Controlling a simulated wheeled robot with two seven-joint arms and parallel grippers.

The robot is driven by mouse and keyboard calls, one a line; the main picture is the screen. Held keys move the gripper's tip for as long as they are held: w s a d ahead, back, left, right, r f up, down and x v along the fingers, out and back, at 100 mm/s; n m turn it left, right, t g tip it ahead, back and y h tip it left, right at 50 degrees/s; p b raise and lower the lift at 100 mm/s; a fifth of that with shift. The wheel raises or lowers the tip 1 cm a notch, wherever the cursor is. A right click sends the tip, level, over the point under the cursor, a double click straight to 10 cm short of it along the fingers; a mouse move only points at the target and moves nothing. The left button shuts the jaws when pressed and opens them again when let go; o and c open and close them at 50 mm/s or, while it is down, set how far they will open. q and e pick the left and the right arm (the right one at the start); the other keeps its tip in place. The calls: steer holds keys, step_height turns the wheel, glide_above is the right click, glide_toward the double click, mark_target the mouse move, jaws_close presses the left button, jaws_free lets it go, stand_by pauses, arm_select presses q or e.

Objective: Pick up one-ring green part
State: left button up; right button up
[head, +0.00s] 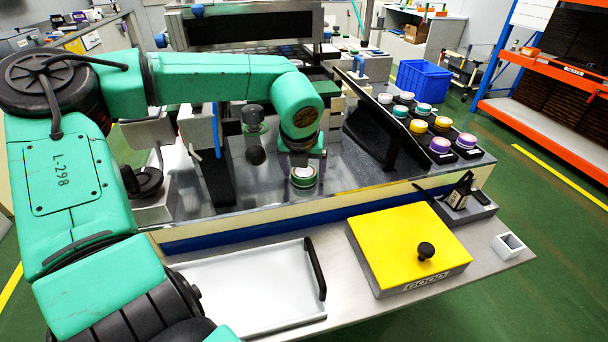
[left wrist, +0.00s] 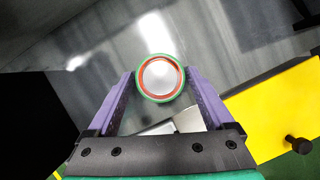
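The one-ring green part (head: 303,177) stands on the grey metal surface of the workbench, below my left gripper (head: 302,158). It is round, with a green rim, a red-orange ring and a pale top. In the left wrist view the part (left wrist: 160,78) shows between the tips of the two purple fingers (left wrist: 160,84). The fingers are spread, one on each side of it in the picture. The gripper looks open and just above the part; whether a finger touches it is unclear. My right gripper is not in view.
A black slanted panel (head: 388,125) stands to the right, with several coloured round parts (head: 440,145) beyond it. In front are a yellow box lid (head: 410,245) with a black knob and an empty white tray (head: 250,290). A dark post (head: 215,155) stands left of the part.

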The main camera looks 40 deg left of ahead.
arm_select(q)
jaws_close()
steer(key=shift+r, duration=0.1)
